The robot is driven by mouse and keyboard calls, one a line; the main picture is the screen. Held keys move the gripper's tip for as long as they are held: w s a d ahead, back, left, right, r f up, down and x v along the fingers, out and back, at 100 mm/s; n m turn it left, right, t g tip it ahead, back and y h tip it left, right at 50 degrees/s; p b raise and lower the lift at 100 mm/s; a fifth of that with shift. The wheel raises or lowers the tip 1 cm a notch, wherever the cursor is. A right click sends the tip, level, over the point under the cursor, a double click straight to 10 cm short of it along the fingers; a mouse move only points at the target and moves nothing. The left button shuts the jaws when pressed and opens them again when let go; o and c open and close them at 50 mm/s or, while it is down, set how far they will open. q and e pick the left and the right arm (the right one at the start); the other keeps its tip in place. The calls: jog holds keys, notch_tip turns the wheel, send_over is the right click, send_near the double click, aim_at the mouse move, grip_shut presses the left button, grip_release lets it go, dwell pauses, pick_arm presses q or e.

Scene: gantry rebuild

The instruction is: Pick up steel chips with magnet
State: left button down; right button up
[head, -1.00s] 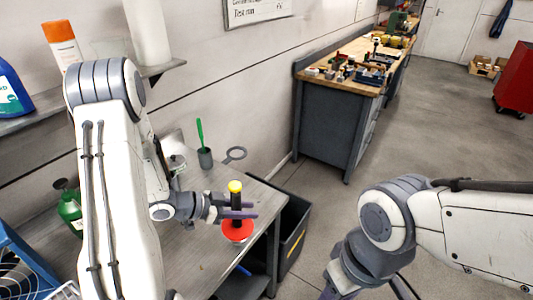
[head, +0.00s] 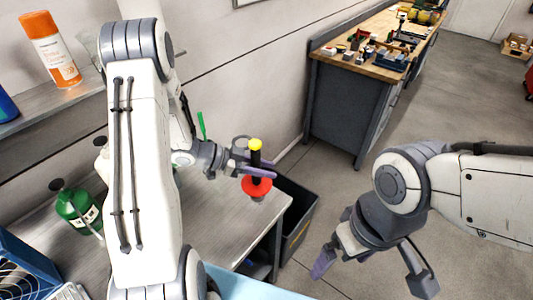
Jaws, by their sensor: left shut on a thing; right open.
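My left gripper (head: 252,170) is shut on the magnet tool (head: 257,187), around its dark shaft. The tool is upright, with a yellow knob on top and a red disc at the bottom. No loose chips can be made out. My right gripper (head: 372,274) is open and empty, over the floor right of the table.
A black bin (head: 304,222) stands at the table's right side. An orange and white spray can (head: 50,50) is on the shelf. A workbench (head: 345,105) stands behind.

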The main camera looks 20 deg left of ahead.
aim_at(267, 181)
pick_arm(q)
jog(key=shift+w+d+r+m+g, duration=0.1)
jog(key=shift+w+r+m+g, duration=0.05)
jog(key=shift+r, duration=0.25)
jog(key=shift+w+d+r+m+g, duration=0.1)
jog(key=shift+r+m+g, duration=0.05)
jog(key=shift+r, duration=0.25)
notch_tip(267, 181, down, 5)
jog(key=b, duration=0.5)
jog(key=shift+f, duration=0.2)
jog(key=shift+f+b, duration=0.5)
jog(key=shift+f, duration=0.55)
pick_arm(e)
notch_tip(267, 181, down, 5)
jog(key=shift+d, duration=0.1)
pick_arm(q)
jog(key=shift+r, duration=0.1)
pick_arm(e)
jog(key=shift+r, duration=0.1)
pick_arm(q)
jog(key=shift+r+p, duration=0.8)
jog(key=shift+p, duration=0.15)
pick_arm(e)
jog(key=shift+r, duration=0.85)
